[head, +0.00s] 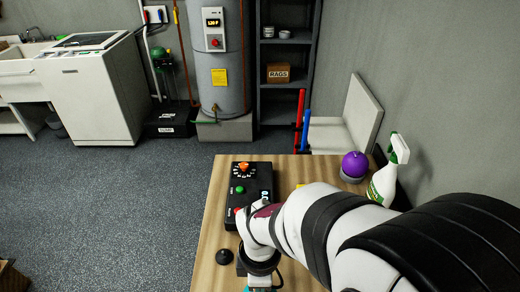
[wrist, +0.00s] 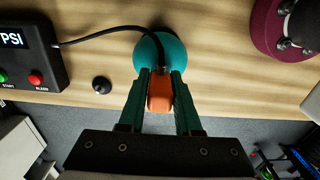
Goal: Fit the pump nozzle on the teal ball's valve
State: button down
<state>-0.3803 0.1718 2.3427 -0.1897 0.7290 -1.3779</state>
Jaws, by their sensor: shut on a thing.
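The teal ball (wrist: 147,54) is near the tabletop's edge in the wrist view, partly covered by the fingertips and the orange nozzle. My gripper (wrist: 161,80) is shut on the pump nozzle (wrist: 160,95), an orange block with a black hose at its far end. The nozzle overlaps the ball in this view. The valve is hidden, and I cannot tell whether the nozzle touches it. In the head view, my arm hides most of the ball and gripper at the bottom edge.
The black pump box (head: 252,190) with dial and buttons stands on the wooden table (head: 210,240); its hose (wrist: 95,35) runs to the nozzle. A black knob-like piece (head: 223,257) lies near the left edge. A purple ball (head: 355,164) and spray bottle (head: 383,183) stand at the back right.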

jog(key=shift+f, duration=0.2)
jog(key=c, duration=0.5)
grip_release()
notch_tip(320, 180, up, 16)
jog(key=shift+f, duration=0.15)
jog(key=s+d+f+m, duration=0.1)
jog(key=s+m, duration=0.3)
jog(key=m, duration=0.4)
jog(key=s+d+f+m+y, duration=0.1)
jog(key=s+d+f+m, duration=0.1)
jog(key=m, duration=0.5)
jog(key=s+d+f+m, duration=0.2)
jog(key=s+d+m, duration=0.1)
jog(key=s+m, duration=0.3)
jog(key=shift+s+d+m+y, duration=0.1)
jog(key=shift+d+m+y, duration=0.1)
jog(key=shift+m, duration=0.45)
jog(key=shift+d+m+y, duration=0.1)
jog(key=shift+m+y, duration=0.1)
jog(key=shift+m, duration=0.45)
